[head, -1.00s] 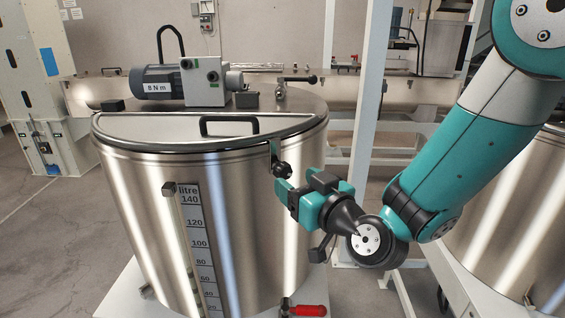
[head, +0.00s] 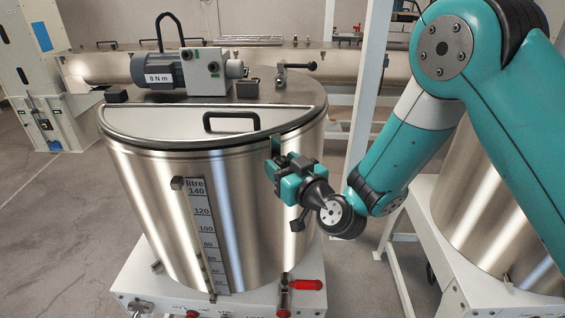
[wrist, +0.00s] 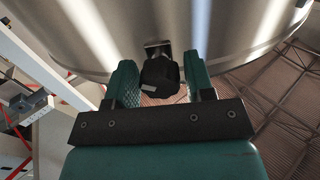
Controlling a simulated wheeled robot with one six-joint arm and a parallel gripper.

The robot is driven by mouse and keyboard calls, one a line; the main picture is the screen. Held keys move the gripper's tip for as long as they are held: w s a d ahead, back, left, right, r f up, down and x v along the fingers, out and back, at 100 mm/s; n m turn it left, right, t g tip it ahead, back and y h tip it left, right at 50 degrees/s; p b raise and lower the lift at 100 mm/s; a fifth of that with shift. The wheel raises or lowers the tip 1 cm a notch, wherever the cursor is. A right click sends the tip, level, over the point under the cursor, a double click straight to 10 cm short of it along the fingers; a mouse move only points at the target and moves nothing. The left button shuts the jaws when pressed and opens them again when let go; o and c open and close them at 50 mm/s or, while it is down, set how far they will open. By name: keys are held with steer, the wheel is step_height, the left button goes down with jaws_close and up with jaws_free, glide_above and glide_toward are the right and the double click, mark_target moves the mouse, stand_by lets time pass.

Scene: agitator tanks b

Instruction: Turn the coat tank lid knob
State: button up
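The coat tank (head: 255,210) is a shiny steel cylinder with a litre scale on its front. Its half-round front lid (head: 165,122) is closed and has a black handle (head: 231,121). A small bracket (head: 276,144) sits at the rim on the right. The dark lid knob (wrist: 160,86) shows in the wrist view below this bracket, between my two teal fingers. My gripper (head: 277,172) hides the knob in the head view. The fingers are open on both sides of the knob, with a narrow gap visible at the right finger; contact on the left is unclear.
A motor (head: 158,72) marked 8 N m stands on the tank top. A red-handled valve (head: 305,285) sits at the tank's base on the right. A white post (head: 362,110) and another steel tank (head: 480,200) stand to the right. Grey floor is clear at left.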

jaws_close()
steer(key=m, duration=0.8)
steer(key=shift+p, duration=0.35)
steer(key=shift+m, duration=0.4)
steer(key=m, duration=0.4)
steer(key=shift+r+p, duration=0.1)
steer(key=shift+p, duration=0.25)
steer(key=m, duration=0.3)
